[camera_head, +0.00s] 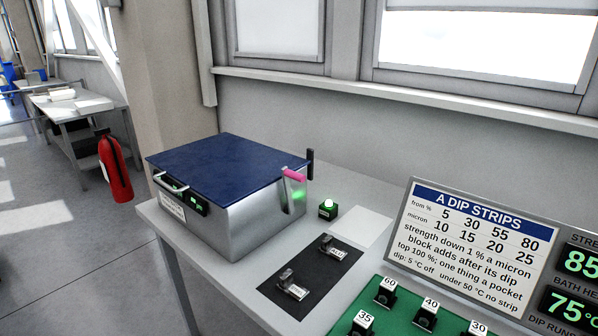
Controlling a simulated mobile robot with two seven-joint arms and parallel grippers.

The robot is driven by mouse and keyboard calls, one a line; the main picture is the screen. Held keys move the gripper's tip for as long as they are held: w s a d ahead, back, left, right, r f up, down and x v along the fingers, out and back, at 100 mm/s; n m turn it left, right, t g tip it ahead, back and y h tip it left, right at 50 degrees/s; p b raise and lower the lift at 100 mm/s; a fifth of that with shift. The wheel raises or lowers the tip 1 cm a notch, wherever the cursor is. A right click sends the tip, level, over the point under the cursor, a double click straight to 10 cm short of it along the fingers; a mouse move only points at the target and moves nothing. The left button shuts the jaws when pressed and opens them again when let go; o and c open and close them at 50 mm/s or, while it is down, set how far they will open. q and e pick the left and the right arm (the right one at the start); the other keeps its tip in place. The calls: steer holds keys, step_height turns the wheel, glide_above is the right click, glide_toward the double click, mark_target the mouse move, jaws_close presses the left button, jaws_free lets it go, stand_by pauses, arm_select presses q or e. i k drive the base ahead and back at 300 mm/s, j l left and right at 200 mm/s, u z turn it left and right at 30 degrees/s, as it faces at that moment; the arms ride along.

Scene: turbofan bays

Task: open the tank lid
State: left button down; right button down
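The tank (262,218) is a steel box standing at the left end of the grey bench. Its blue lid (230,166) lies flat and closed on top. A silver bar handle (171,184) is at the lid's front left edge, above a dark panel with a green display (196,201). On the tank's right side is a bracket with a pink-topped piece (295,176) and a green glow, and a dark upright post stands behind it. Neither of my grippers is in view.
A green button box (327,209) and a black mat (311,270) with two metal pieces lie right of the tank. A green board (405,318) with numbered blocks and a sign (474,243) stand further right. A red extinguisher (115,168) is at left.

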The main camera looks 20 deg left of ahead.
mark_target(225, 169)
steer(key=u, duration=1.3)
